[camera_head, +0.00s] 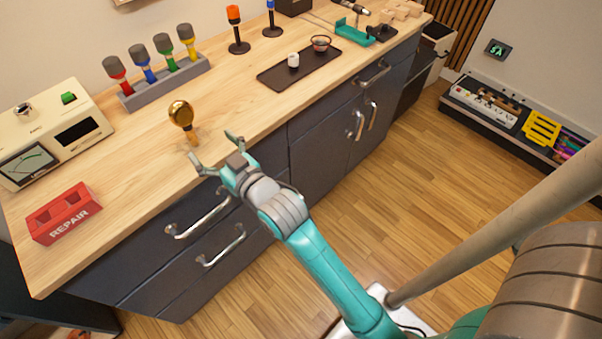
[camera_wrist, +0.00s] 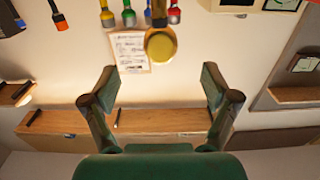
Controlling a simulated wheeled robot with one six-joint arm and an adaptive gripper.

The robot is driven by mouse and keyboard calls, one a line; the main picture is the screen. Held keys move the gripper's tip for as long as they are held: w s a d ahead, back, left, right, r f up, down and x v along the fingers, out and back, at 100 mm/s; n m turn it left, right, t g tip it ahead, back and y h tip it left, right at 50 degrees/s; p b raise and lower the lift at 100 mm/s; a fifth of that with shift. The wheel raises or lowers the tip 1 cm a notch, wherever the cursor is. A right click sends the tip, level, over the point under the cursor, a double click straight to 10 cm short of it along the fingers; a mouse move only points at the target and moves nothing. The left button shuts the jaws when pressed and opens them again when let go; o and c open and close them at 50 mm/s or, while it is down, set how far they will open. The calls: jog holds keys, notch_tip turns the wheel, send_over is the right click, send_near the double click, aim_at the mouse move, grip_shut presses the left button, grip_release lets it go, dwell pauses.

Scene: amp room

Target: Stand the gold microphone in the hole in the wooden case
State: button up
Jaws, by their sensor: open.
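The gold microphone (camera_head: 181,115) has a round golden head on a short handle and is near the front of the wooden bench, left of the fingers in the head view. In the wrist view its golden head (camera_wrist: 160,45) is at the upper middle, beyond the fingertips and roughly centred between them. My gripper (camera_head: 213,147) is open and empty at the bench's front edge, apart from the microphone. Its spread fingers also show in the wrist view (camera_wrist: 158,75). I cannot clearly make out a wooden case with a hole. What the handle's lower end rests on is unclear.
A grey rack (camera_head: 168,83) with several coloured microphones stands behind. A red REPAIR box (camera_head: 64,213) and a cream meter unit (camera_head: 88,105) are at left. A dark tray (camera_head: 318,72) with a white cup (camera_head: 293,60) lies right. The bench between has free room.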

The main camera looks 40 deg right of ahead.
jog(key=s+f+g, duration=0.1)
jog(key=s+f, duration=0.5)
jog(key=s, duration=0.4)
jog(key=s+f+g, duration=0.1)
jog(key=s+f, duration=0.5)
jog(key=s, duration=0.5)
jog(key=s+r+g, duration=0.1)
jog(key=s, duration=1.9)
jog(key=shift+s+r, duration=0.3)
jog(key=shift+s, duration=0.05)
